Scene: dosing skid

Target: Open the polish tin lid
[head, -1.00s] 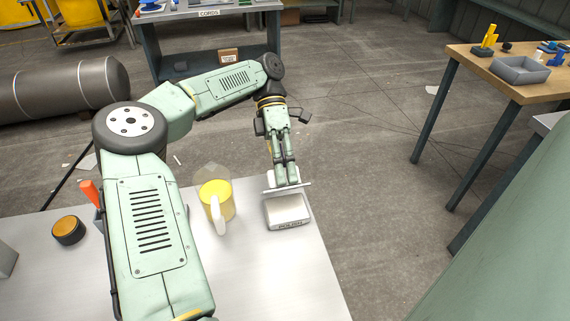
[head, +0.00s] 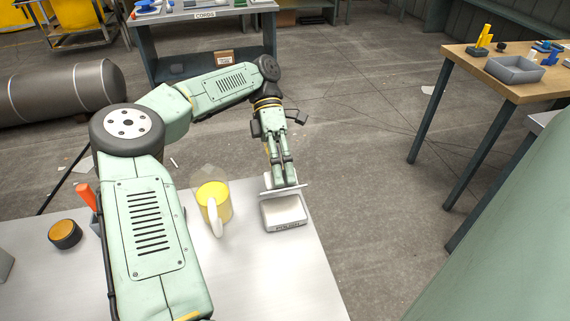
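The polish tin (head: 284,213) is a pale, silvery rectangular box near the right edge of the metal table, with dark lettering on its near side. Its lid (head: 296,191) stands raised at the tin's far side, seen nearly edge-on, and the tin's pale top face is exposed. My gripper (head: 284,184) reaches down from above at the far side of the tin. Its two fingers lie close together, with their tips at the raised lid. The lid partly hides the fingertips, so the exact contact cannot be made out.
A clear jug with yellow contents and a white handle (head: 213,205) stands just left of the tin. A dark round container with an orange-brown top (head: 65,233) and an orange-handled item (head: 87,195) are farther left. The table (head: 285,275) is bare in front of the tin.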

